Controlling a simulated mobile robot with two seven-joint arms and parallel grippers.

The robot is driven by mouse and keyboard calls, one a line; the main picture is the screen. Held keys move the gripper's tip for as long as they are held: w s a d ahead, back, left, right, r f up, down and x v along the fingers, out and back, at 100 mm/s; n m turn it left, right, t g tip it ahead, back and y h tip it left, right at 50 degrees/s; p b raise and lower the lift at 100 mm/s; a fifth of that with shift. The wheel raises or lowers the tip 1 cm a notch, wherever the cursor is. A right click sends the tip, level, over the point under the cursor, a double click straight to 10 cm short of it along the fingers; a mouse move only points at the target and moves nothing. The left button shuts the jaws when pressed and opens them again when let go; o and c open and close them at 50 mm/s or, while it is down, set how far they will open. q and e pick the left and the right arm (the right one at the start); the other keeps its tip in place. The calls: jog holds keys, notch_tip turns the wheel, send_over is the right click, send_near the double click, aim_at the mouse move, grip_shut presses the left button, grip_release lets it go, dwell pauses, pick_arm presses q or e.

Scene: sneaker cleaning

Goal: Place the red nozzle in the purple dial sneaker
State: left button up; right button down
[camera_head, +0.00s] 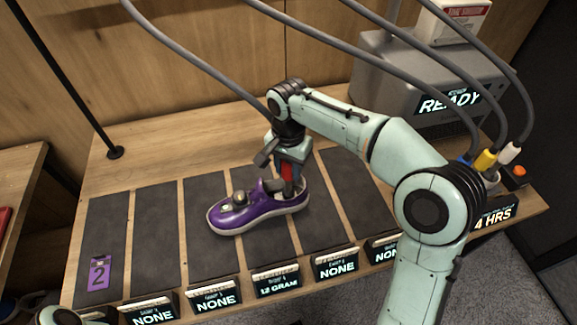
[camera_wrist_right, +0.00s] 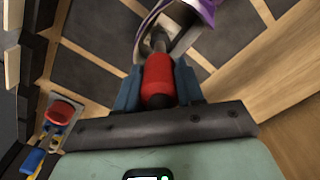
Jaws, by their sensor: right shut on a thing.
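The purple dial sneaker (camera_head: 238,216) sits on the dark mats, toe to the left, with a round metallic dial on top. My right gripper (camera_head: 289,168) is over its heel end, pointing down, shut on the red nozzle (camera_head: 287,172). In the right wrist view the red nozzle (camera_wrist_right: 158,78) sits between the blue fingers of my right gripper (camera_wrist_right: 158,90). Its grey tip points at the sneaker opening, with purple sneaker fabric (camera_wrist_right: 205,10) beside it. I cannot tell how deep the tip is. My left gripper is not in view.
A grey machine (camera_head: 400,75) with a READY display stands at the back right. Blue, yellow (camera_head: 485,159) and white hose nozzles stand at the right. Label stands (camera_head: 277,283) line the front edge. A purple tag (camera_head: 98,275) lies on the leftmost mat. Grey hoses hang overhead.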

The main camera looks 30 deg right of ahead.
jog(key=shift+f, duration=0.15)
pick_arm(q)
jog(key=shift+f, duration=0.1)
pick_arm(e)
jog(key=c, duration=0.7)
grip_release()
notch_tip(320, 180, up, 12)
jog(key=p, duration=0.3)
jog(key=shift+r, duration=0.2)
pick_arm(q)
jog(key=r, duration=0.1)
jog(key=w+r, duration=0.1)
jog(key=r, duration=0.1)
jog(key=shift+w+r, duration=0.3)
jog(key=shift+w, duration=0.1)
